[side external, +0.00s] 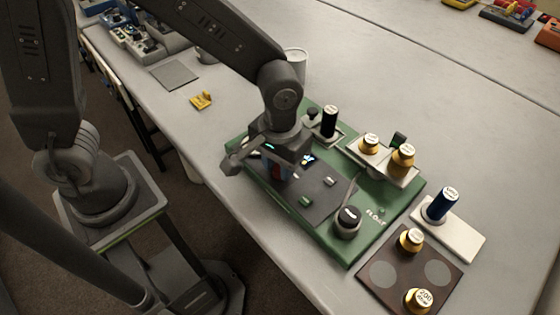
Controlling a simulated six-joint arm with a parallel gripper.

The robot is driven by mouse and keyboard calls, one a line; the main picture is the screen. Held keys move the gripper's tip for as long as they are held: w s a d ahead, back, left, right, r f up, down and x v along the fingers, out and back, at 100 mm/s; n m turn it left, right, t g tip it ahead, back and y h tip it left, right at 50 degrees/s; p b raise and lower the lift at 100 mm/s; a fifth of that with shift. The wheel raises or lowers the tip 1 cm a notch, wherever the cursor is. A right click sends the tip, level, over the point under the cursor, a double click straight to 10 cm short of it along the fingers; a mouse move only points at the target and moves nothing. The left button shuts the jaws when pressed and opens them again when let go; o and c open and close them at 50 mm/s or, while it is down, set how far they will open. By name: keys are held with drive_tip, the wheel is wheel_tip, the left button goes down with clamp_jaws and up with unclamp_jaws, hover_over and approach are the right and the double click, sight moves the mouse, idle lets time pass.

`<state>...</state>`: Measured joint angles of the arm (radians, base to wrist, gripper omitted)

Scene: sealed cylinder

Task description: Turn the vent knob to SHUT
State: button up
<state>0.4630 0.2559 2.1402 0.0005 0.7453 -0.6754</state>
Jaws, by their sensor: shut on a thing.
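A green board (345,248) lies on the table, with a dark panel (322,198) on its top. My gripper (280,173) is low over the left part of the board. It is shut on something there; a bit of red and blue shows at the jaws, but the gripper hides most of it. I cannot tell whether this is the vent knob, and no SHUT mark is readable. A dark round knob (348,220) with a pale label stands at the board's front, apart from my gripper. Lettering like FLOAT shows to its right.
Gold weights (403,158) stand on a pale platform over the board's right side. A black cylinder (329,120) stands behind. To the right are a blue cylinder (442,203) on a white plate and a brown board (445,280) with gold weights.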

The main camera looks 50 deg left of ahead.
drive_tip(key=o, duration=0.9)
wheel_tip(320, 180, up, 14)
drive_tip(key=shift+f, duration=0.1)
idle(0.4)
drive_tip(key=s+a+t, duration=0.2)
drive_tip(key=a, duration=0.3)
drive_tip(key=s+a+r+m+t, duration=0.1)
drive_tip(key=s+a, duration=0.2)
drive_tip(key=a, duration=0.2)
drive_tip(key=s+a+r+m+t, duration=0.1)
drive_tip(key=s+a+t, duration=0.1)
drive_tip(key=a, duration=0.3)
drive_tip(key=shift+s+t, duration=0.3)
drive_tip(key=shift+s, duration=0.45)
